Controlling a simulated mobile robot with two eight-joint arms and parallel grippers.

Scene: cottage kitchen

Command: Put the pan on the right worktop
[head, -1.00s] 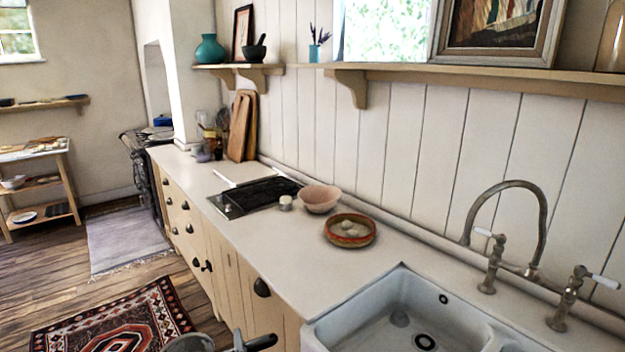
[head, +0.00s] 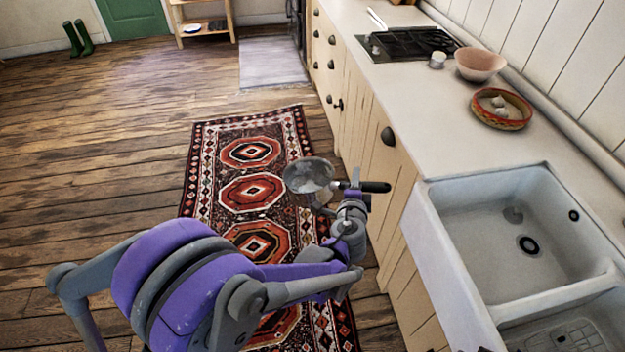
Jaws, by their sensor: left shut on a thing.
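The pan (head: 308,175) is a small grey metal pan with a black handle (head: 376,187). My left gripper (head: 352,190) is shut on the pan by its handle and holds it above the patterned rug, beside the cream cabinet fronts. The worktop (head: 415,117) is the pale counter on the right, with a clear stretch between the hob and the sink. The pan is apart from the worktop, to its left. My right gripper is not in view.
On the worktop are a black hob (head: 408,44), a small white pot (head: 437,60), a pink bowl (head: 480,64) and a red-rimmed dish (head: 501,108) holding pale round items. A white sink (head: 520,225) lies nearer. Cabinet knobs (head: 388,136) stick out beside the pan.

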